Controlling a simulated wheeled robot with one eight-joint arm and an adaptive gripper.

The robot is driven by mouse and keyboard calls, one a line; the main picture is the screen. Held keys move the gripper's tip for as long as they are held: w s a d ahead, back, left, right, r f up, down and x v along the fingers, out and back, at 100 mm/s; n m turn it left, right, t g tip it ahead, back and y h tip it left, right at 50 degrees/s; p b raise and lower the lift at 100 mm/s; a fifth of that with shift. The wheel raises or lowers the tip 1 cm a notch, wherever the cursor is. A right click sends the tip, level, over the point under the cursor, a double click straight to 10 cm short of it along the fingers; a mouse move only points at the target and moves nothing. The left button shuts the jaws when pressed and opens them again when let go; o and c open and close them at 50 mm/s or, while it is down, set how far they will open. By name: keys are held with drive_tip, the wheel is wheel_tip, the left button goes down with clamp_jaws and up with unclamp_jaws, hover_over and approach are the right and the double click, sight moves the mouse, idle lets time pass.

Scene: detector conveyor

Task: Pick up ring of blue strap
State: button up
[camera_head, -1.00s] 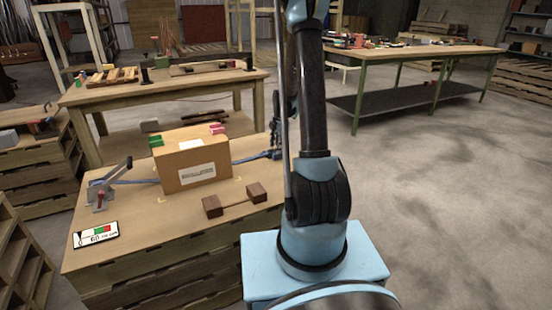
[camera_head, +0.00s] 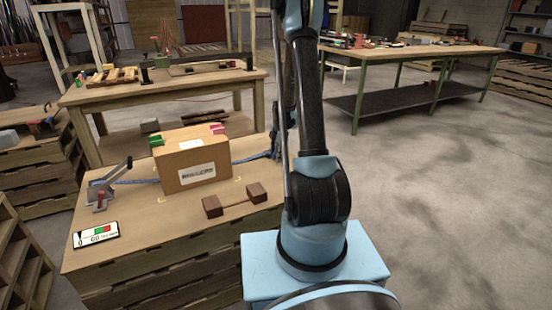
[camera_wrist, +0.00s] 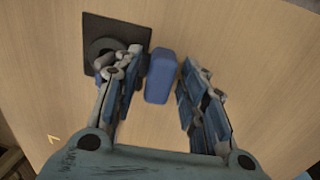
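In the wrist view, a blue rounded block-like piece (camera_wrist: 160,77), seemingly the end of the blue strap, lies over the wooden tabletop between my fingertips. Its ring shape cannot be made out. My gripper (camera_wrist: 158,84) is open, with one finger on each side of the piece and narrow gaps showing. In the head view, the blue strap (camera_head: 248,157) runs out from the right of the cardboard box (camera_head: 190,165) toward my gripper, which is mostly hidden by my arm. Another stretch of strap shows left of the box (camera_head: 138,181).
A dark square plate with a round fitting (camera_wrist: 112,40) lies beside my left finger. A metal clamp (camera_head: 108,186) stands left of the box.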

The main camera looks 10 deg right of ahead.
clamp_jaws()
drive_tip(key=shift+r, duration=0.1)
